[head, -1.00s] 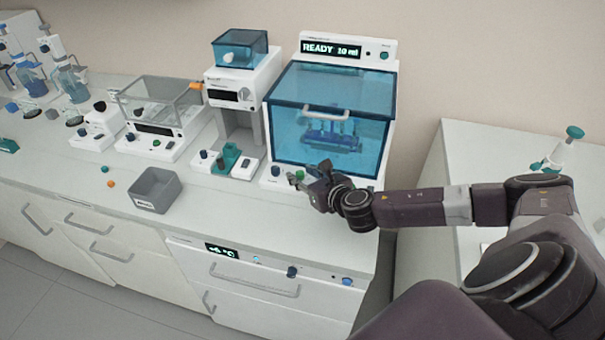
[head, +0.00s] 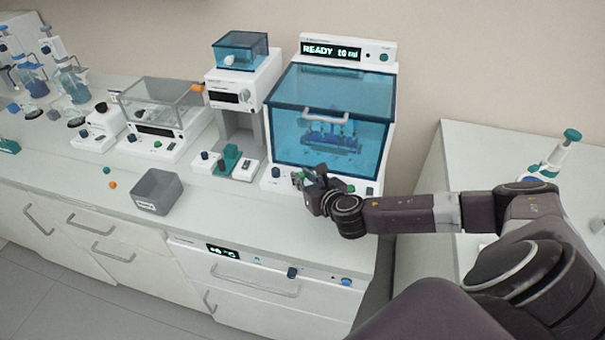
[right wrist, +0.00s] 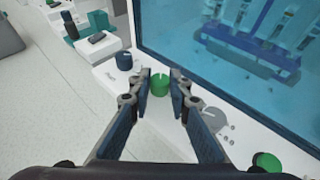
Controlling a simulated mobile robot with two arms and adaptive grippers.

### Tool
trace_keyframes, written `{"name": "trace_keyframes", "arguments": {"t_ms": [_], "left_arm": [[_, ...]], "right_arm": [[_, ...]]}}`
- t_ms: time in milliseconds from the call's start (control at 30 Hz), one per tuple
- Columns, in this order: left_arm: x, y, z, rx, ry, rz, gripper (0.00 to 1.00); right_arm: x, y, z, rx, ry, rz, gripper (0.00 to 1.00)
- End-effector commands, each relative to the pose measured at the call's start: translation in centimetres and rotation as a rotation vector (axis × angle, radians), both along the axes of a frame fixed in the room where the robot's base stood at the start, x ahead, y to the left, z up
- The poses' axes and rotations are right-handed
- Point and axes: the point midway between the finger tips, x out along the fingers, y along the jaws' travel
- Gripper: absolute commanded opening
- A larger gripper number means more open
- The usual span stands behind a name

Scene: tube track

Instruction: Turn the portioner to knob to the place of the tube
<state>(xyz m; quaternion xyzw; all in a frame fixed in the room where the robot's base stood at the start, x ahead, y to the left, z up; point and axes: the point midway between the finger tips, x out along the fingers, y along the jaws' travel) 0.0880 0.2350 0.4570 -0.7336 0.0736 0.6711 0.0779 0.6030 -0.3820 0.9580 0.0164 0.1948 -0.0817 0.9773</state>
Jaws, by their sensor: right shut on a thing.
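The portioner (head: 380,113) is a white machine with a closed blue see-through cover and a display reading READY 10 ml. A blue rack with tubes (head: 330,138) shows through the cover, and also in the right wrist view (right wrist: 262,40). On its front panel are a dark blue knob (right wrist: 124,60), a round green knob (right wrist: 160,86) and a grey knob (right wrist: 213,116) with dots beside it. My right gripper (right wrist: 161,80) is shut on the green knob, one finger on each side. In the head view my right gripper (head: 303,180) partly hides the panel. My left gripper is not in view.
Left of the portioner stands a white device with a small blue box on top (head: 243,85). A grey open bin (head: 157,192) sits near the counter's front edge. Another green knob (right wrist: 267,162) is at the panel's right. The counter (head: 250,215) in front is clear.

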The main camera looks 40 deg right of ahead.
Motion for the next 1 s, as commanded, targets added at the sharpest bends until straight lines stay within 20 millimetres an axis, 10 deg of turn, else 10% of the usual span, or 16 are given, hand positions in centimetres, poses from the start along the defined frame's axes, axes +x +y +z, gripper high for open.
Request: {"name": "trace_keyframes", "arguments": {"t_ms": [1000], "left_arm": [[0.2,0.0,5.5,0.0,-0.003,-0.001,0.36]], "right_arm": [[0.4,0.8,0.1,-0.001,-0.001,-0.602,0.0]]}}
